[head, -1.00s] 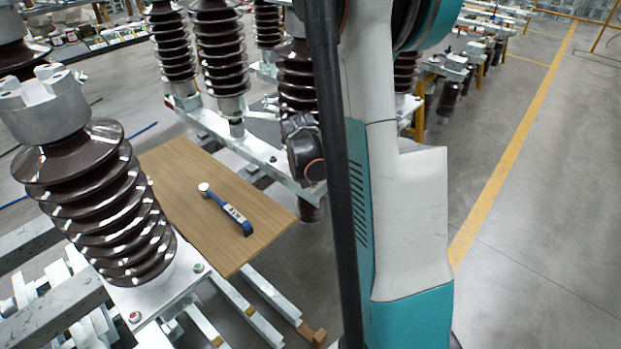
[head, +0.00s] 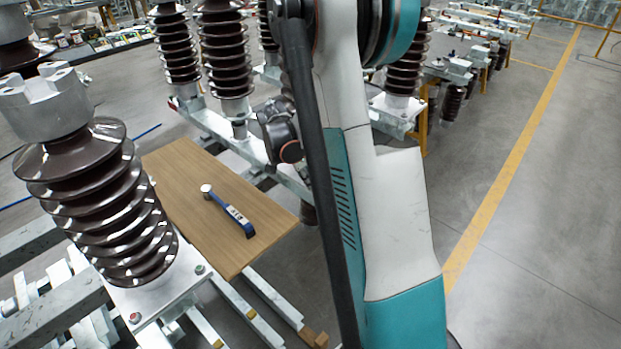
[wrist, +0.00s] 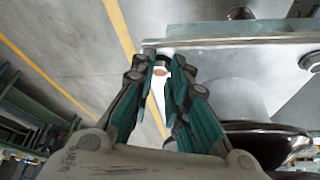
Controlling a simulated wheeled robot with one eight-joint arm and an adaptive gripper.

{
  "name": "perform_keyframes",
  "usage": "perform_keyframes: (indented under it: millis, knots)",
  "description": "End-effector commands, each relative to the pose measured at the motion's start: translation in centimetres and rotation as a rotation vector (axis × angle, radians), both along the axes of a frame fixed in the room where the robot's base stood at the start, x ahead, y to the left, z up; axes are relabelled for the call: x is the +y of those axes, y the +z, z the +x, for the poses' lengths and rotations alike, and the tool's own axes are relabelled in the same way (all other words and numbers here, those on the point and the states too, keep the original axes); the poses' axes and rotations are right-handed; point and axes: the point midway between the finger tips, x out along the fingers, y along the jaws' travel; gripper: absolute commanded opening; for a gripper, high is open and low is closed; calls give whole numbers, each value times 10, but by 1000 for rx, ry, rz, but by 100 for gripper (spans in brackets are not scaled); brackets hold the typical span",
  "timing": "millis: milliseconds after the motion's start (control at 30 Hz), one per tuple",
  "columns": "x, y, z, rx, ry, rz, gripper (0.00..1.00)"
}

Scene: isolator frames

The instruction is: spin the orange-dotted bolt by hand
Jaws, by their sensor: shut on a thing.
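In the wrist view the fingers of my gripper (wrist: 164,66) close in from both sides around a small bolt with an orange dot (wrist: 160,72). The gripper is shut on this bolt, and the dot shows between the fingertips. The bolt sits by the edge of a pale metal frame plate. Its shank and the exact finger contact are hidden. In the head view my arm stands in the middle, and the gripper and this bolt cannot be made out.
In the wrist view another bolt (wrist: 311,62) and a dark insulator (wrist: 255,143) lie to the right. In the head view a ribbed brown insulator (head: 100,205) stands at left, beside a wooden board (head: 175,171) carrying a blue-handled tool (head: 230,212). Open floor lies right.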

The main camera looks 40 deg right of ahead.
Motion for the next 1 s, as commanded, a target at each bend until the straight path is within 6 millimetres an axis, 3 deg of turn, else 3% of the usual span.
perform_keyframes:
  millis: [300,833,867,900,933,1000]
  knots:
    - [0,0,2,0,-115,1,0]
    - [-1,0,1,-1,-135,1,0]
    - [-1,0,1,-1,-134,1,22]
    - [-1,0,1,-1,-134,1,31]
    - [-1,0,1,-1,-134,1,38]
    - [-1,0,1,-1,-134,1,38]
